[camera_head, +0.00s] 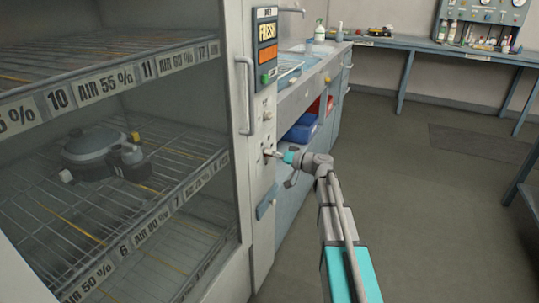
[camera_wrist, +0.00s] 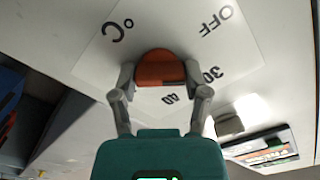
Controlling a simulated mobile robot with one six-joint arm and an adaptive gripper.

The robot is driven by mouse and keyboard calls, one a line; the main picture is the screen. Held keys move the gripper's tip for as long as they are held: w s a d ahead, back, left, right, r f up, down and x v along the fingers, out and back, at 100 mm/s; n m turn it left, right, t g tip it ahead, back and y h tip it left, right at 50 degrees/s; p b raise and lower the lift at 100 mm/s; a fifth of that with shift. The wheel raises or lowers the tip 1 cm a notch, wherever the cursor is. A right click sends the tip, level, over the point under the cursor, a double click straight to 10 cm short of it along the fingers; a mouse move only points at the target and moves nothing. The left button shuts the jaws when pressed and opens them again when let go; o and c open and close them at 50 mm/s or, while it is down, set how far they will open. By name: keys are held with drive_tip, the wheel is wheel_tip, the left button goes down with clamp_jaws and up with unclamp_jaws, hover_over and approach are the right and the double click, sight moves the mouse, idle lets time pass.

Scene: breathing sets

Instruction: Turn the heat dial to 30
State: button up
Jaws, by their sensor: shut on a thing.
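The heat dial (camera_wrist: 160,68) is a rounded orange-red knob on a white plate (camera_wrist: 105,62) in the wrist view. The 30 lies to the right of the knob. My gripper (camera_wrist: 160,78) is shut on the dial, one finger on each side. No pointer mark on the knob is visible. In the head view my gripper (camera_head: 272,153) reaches the narrow front panel of the cabinet, and the dial cannot be made out there.
The tall cabinet (camera_head: 232,75) with wire shelves and a door handle (camera_head: 246,95) stands at left. A counter with drawers (camera_head: 305,95) and a blue bin (camera_head: 300,130) lie behind my arm.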

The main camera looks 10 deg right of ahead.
drive_tip(key=m, duration=0.3)
drive_tip(key=shift+d+m, duration=0.2)
drive_tip(key=shift+m, duration=0.1)
idle(0.4)
drive_tip(key=o, duration=1.1)
drive_tip(key=shift+o, duration=0.3)
drive_tip(key=shift+a, duration=0.1)
drive_tip(key=v, duration=1.2)
